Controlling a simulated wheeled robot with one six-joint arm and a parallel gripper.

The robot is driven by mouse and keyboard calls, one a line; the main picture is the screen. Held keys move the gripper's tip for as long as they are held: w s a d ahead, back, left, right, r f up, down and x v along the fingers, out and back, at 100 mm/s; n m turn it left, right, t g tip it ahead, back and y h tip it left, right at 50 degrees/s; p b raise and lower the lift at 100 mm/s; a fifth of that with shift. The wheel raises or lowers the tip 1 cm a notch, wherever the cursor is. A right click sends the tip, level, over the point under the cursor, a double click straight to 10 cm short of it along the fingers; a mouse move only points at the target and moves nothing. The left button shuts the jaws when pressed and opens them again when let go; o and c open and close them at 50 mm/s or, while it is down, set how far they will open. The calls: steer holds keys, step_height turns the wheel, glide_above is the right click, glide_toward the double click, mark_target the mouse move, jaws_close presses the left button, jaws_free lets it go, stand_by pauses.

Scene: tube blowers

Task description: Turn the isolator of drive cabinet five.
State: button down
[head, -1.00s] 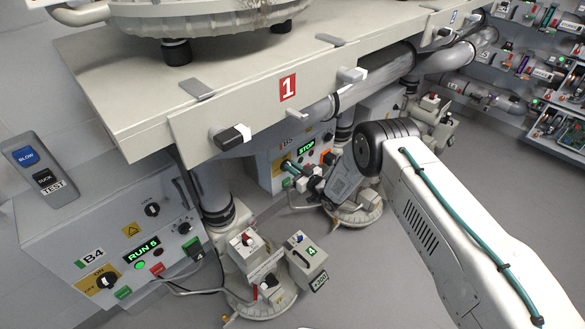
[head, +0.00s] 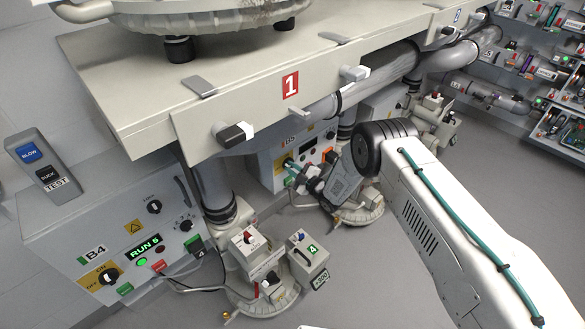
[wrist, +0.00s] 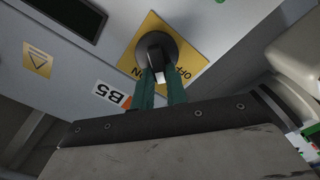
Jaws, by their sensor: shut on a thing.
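Drive cabinet B5 (head: 266,164) stands under the bench, past B4. Its isolator (wrist: 155,50) is a black rotary knob on a yellow plate (wrist: 193,62) with OFF and ON lettering, above the B5 label (wrist: 113,95) in the wrist view. My gripper (wrist: 161,85) has its two green fingers closed on the knob's handle, which partly hides it. The handle's pale end points down the picture, close to the lettering; I cannot tell its exact setting. In the head view my gripper (head: 292,171) reaches the cabinet's front. The cabinet's display (wrist: 72,14) is dark.
Cabinet B4 (head: 92,250) at left shows RUN 5 in green. The bench edge with sign 1 (head: 290,85) and a grey pipe (head: 350,95) overhang B5. A blower unit with box 4 (head: 308,262) stands in front. Grey floor (head: 370,290) is clear at lower middle.

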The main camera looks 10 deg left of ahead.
steer(key=n, duration=0.3)
steer(key=shift+f+n, duration=0.25)
steer(key=shift+n, duration=0.05)
steer(key=shift+s+f+n, duration=0.1)
steer(key=shift+f+n, duration=0.1)
steer(key=shift+n, duration=0.8)
steer(key=shift+f+n, duration=0.15)
steer(key=shift+n, duration=0.85)
steer(key=c, duration=1.4)
jaws_free()
steer(key=shift+a, duration=0.1)
steer(key=shift+s, duration=0.1)
steer(key=v, duration=0.7)
steer(key=shift+s+d, duration=0.15)
steer(key=shift+d, duration=0.2)
